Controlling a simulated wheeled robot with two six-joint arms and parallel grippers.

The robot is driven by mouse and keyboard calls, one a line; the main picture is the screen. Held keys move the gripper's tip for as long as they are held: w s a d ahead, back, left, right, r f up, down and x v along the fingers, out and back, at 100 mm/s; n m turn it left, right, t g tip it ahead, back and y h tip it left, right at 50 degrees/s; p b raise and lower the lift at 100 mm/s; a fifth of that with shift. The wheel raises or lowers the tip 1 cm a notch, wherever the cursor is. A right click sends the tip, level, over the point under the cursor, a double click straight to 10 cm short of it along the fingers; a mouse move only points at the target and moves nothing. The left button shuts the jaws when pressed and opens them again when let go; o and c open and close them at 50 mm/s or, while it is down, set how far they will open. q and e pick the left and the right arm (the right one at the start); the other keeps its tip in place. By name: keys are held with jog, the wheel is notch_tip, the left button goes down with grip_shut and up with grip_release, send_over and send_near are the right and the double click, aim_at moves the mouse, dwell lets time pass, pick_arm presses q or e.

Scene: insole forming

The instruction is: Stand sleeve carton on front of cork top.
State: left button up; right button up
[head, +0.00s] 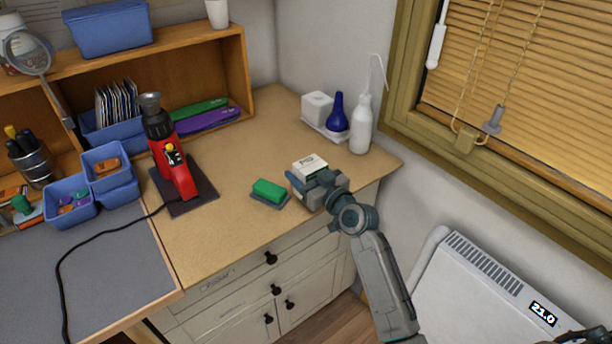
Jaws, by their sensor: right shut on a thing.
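The sleeve carton (309,164) is a small white box with dark print on its top face. My right gripper (307,184) is shut on it from the front right. The carton is over the front right part of the cork top (215,245), close to its front edge. The gripper hides the carton's lower part, so I cannot tell whether it touches the top.
A green block on a dark pad (268,190) lies left of the carton. A red tool (176,172) stands on a dark mat further left. A white bottle (361,125), a blue bottle (337,115) and a white box (317,106) stand behind. The front left cork is clear.

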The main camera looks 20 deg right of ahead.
jog(key=shift+f, duration=0.95)
jog(key=shift+s, duration=0.1)
jog(key=shift+f+b, duration=0.15)
jog(key=shift+b, duration=0.15)
jog(key=o, duration=1.1)
jog(key=shift+c, duration=0.2)
